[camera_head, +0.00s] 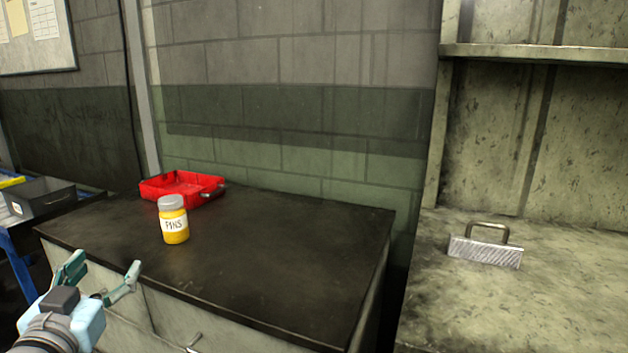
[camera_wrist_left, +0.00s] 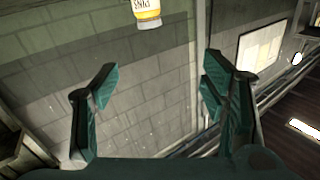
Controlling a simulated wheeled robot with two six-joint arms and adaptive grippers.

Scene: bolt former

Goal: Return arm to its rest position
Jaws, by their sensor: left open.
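My left gripper (camera_head: 103,276) is at the lower left of the head view, in front of the dark cabinet's front edge. Its green fingers are spread apart with nothing between them. The same open fingers show in the left wrist view (camera_wrist_left: 155,88). A yellow jar (camera_head: 174,222) with a grey lid and a "PINS" label stands upright on the dark cabinet top (camera_head: 270,260), apart from the gripper. The jar's end also shows at the top of the left wrist view (camera_wrist_left: 147,14). My right gripper is not in view.
A red tray (camera_head: 182,188) sits at the back left of the cabinet top. A grey bin (camera_head: 43,198) stands farther left. A metal block with a handle (camera_head: 486,250) rests on the worn bench (camera_head: 560,300) at the right. The cabinet top's middle and right are clear.

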